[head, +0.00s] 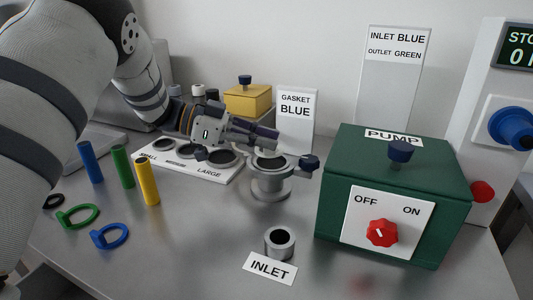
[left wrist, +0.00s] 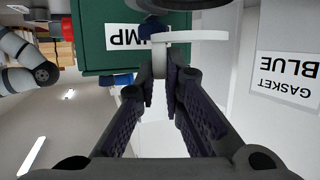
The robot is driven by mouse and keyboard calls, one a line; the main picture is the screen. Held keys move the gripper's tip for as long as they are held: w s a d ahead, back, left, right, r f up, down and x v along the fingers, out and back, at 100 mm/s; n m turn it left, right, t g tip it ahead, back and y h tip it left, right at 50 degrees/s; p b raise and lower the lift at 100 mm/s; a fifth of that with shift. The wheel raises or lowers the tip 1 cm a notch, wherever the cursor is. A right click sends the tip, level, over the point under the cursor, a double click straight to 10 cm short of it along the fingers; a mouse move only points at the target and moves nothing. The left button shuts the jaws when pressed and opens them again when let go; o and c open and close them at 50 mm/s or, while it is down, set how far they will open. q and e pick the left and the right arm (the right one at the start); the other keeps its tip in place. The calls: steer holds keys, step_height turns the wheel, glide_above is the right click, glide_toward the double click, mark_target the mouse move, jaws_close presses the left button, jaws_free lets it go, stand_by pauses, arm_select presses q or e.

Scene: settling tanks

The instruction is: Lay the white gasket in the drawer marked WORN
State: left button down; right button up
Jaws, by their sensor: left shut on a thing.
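My left gripper (head: 268,138) reaches in from the left, with its tips over the open round metal housing (head: 270,186). In the left wrist view its fingers (left wrist: 172,78) are shut on the tab of the white gasket (left wrist: 192,36), whose ring shows nearly edge-on beyond the fingertips. In the head view I cannot clearly make out the gasket at the fingertips. A drawer marked WORN is not in view. My right gripper is not in view.
The green pump box (head: 338,170) stands right of the housing. The sized board (head: 210,174) lies under my left forearm. Green (head: 67,223) and blue (head: 101,241) rings and several coloured rods stand or lie left. An INLET pipe (head: 279,250) stands in front.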

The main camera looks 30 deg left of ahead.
mark_target(262, 153)
arm_select(q)
step_height(262, 153, down, 3)
steer(key=shift+w+d+f, duration=0.1)
steer(key=shift+w, duration=0.05)
steer(key=shift+f, duration=0.1)
steer(key=c, duration=1.7)
jaws_free()
